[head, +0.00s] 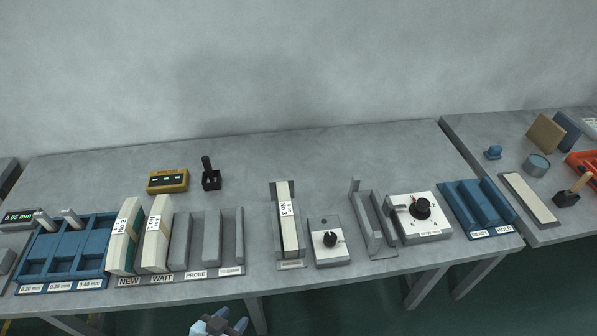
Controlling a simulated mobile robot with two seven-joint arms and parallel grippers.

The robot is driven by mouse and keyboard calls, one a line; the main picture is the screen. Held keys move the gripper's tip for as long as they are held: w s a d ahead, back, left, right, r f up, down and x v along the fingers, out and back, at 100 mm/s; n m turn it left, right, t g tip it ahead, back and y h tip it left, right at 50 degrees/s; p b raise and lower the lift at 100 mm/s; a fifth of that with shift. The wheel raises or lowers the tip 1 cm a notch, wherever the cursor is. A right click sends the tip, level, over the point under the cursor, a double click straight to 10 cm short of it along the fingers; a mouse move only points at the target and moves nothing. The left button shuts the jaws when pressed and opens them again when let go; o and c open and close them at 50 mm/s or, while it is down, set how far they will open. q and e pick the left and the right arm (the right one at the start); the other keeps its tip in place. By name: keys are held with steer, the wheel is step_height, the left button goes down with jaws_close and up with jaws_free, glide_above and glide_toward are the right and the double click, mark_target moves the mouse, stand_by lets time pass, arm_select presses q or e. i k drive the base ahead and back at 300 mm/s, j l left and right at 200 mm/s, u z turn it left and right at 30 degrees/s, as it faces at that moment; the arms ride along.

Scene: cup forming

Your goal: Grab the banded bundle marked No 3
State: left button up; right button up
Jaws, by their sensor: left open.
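The banded bundle marked No 3 (292,236) is a pale, long block with a white label. It sits in a narrow grey holder (291,265) near the middle of the table, with a taller grey plate at its far end. My left gripper (232,318) shows at the bottom edge, in front of the table, open and empty. It is apart from the bundle, nearer to me and to its left. Most of my left arm is out of frame. My right gripper is not in view.
Bundles No 2 (123,238) and No 1 (157,235) stand in a grey rack (209,243) at left, beside empty slots. A white knob box (330,243) stands close right of the holder. An empty grey fixture (374,225) is farther right. The table behind is mostly clear.

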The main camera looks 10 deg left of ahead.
mark_target(290, 241)
steer(key=j+u, duration=0.25)
steer(key=j, duration=0.6)
steer(key=i+j+u, duration=0.2)
steer(key=j, duration=0.7)
steer(key=k, duration=0.1)
